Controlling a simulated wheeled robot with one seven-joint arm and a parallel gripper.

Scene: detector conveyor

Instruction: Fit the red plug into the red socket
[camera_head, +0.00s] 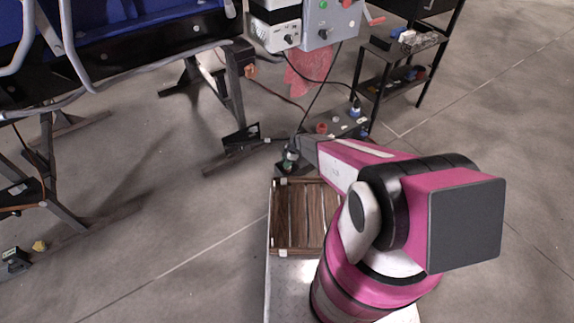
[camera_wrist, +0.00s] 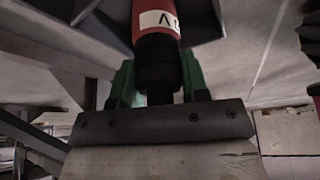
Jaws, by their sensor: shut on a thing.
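The red plug (camera_wrist: 158,22), with a black body and a white label, is between the green fingers of my gripper (camera_wrist: 158,88) in the wrist view. My gripper is shut on its black part. In the head view my gripper (camera_head: 290,160) is at the end of the pink arm, low beyond the wooden crate; the plug cannot be made out there. A small red round fitting (camera_head: 321,128), which looks like the red socket, sits on a dark low panel (camera_head: 342,122) to the right of and beyond my gripper. The plug appears apart from it.
A slatted wooden crate (camera_head: 275,215) lies in front of my gripper. A grey control box (camera_head: 330,22) and a black shelf (camera_head: 405,52) are beyond.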

